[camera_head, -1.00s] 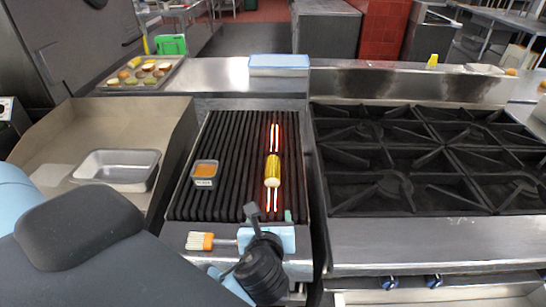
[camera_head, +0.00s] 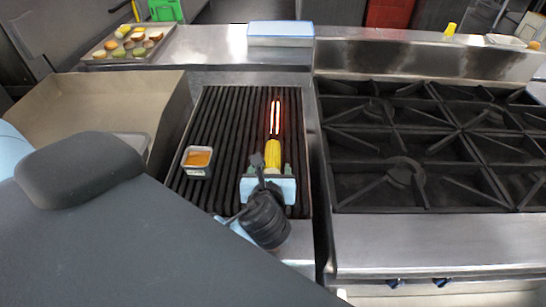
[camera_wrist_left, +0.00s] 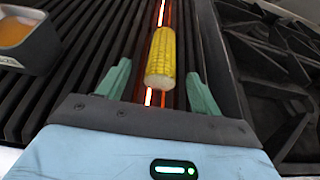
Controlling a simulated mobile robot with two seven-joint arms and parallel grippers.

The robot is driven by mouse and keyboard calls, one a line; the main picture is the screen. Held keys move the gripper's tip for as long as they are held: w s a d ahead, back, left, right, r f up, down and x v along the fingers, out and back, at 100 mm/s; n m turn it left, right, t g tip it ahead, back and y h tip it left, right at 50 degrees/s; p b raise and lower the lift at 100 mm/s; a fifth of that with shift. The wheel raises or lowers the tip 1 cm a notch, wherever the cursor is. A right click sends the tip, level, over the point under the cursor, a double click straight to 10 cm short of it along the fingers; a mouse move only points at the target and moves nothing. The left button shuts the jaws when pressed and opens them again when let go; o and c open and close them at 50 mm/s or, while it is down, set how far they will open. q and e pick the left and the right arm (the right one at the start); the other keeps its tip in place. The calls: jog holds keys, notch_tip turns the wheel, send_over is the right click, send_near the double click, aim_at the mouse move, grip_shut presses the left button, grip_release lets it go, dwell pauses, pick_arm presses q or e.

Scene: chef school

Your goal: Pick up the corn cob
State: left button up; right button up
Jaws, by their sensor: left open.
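The yellow corn cob (camera_head: 272,151) lies lengthwise on the black ridged grill (camera_head: 222,112), over a glowing red strip. In the left wrist view the corn cob (camera_wrist_left: 162,58) shows its pale cut end towards me. My left gripper (camera_head: 273,172) is over the grill at the near end of the cob. In the left wrist view the green fingers of my left gripper (camera_wrist_left: 157,88) are spread apart, one on each side of the cob's near end, with gaps on both sides. The gripper body hides the cob's near part in the head view. My right gripper is not in view.
A small metal container of orange sauce (camera_head: 198,161) stands on the grill to the left of the gripper. A burner stove (camera_head: 420,150) is to the right. A tray of food (camera_head: 95,52) and a light blue box (camera_head: 280,34) are at the back.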

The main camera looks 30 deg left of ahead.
aim_at(272, 164)
pick_arm(q)
jog(key=shift+x, duration=2.8)
jog(key=shift+w+d+r, duration=0.1)
jog(key=shift+w, duration=0.05)
jog(key=c, duration=1.1)
